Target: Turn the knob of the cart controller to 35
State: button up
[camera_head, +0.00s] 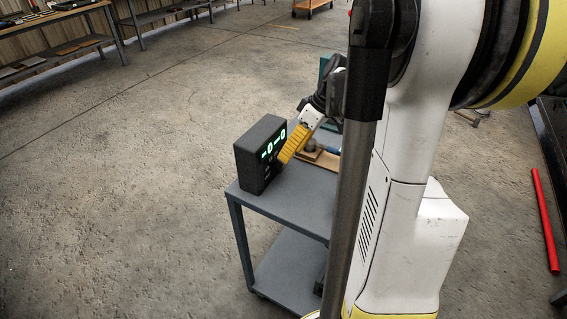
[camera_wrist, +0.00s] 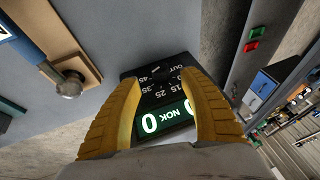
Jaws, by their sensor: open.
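The cart controller (camera_head: 257,155) is a black box standing upright on the grey cart, with lit green characters on its face. In the wrist view the controller (camera_wrist: 150,94) appears upside down. Its display (camera_wrist: 163,122) shows a 0 and "NOK". Its dial carries printed marks including 15, 25, 35, 45 and "OUT". The dark knob (camera_wrist: 158,71) is among these marks; its pointer direction is hard to tell. My gripper (camera_head: 288,158) has yellow fingers in front of the controller's face. In the wrist view my gripper (camera_wrist: 157,80) is open, its fingers apart and empty, with the knob seen beyond them.
The cart's top (camera_head: 290,205) has bare room in front of the controller. A wooden plate with a metal round-ended piece (camera_wrist: 70,86) lies near my gripper. Benches (camera_head: 55,45) stand at the back left. A red bar (camera_head: 545,220) lies on the right.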

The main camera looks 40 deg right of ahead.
jog(key=shift+v, duration=2.75)
